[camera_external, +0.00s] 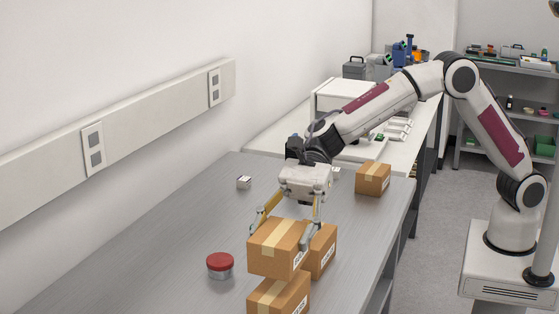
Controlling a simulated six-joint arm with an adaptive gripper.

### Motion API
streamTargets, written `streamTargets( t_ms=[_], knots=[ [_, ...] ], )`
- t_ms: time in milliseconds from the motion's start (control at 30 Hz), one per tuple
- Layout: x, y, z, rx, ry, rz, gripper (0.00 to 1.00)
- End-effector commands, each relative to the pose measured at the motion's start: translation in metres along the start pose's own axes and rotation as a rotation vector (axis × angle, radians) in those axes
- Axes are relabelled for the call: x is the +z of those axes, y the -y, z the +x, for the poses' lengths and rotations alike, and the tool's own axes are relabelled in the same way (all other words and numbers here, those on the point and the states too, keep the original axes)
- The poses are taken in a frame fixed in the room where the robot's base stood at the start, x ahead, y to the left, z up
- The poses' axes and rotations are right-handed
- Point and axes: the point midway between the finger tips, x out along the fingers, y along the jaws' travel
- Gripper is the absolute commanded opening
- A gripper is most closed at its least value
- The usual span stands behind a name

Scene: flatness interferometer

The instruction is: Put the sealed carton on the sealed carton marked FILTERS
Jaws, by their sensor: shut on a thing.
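My gripper (283,232) points down and is shut on a brown sealed carton (270,250) with pale tape, one finger at each side. The held carton looks level. Another taped carton (277,297) is directly below it in the picture, partly hidden by it and cut by the bottom edge. I cannot tell whether the two touch. A third carton (325,252) is just behind and right of the held one, partly covered by it and a finger. White labels show on right-hand faces, but their print is too small to read, so I cannot tell which is marked FILTERS.
A further carton (373,179) stands at the right edge of the grey bench (160,240). A red-lidded round tin (220,265) is left of the held carton. A small metal block (244,182) lies farther back. The bench's left part is clear.

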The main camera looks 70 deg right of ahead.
Motion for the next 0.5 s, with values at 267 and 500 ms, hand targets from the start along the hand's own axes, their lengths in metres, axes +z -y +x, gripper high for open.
streamTargets(
  t_ms=[267,500],
  knots=[
    [-0.004,0.0,0.002,0.0,0.001,0.001,0.32],
    [-0.029,0.0,0.012,0.0,0.0,0.002,0.32]
  ],
)
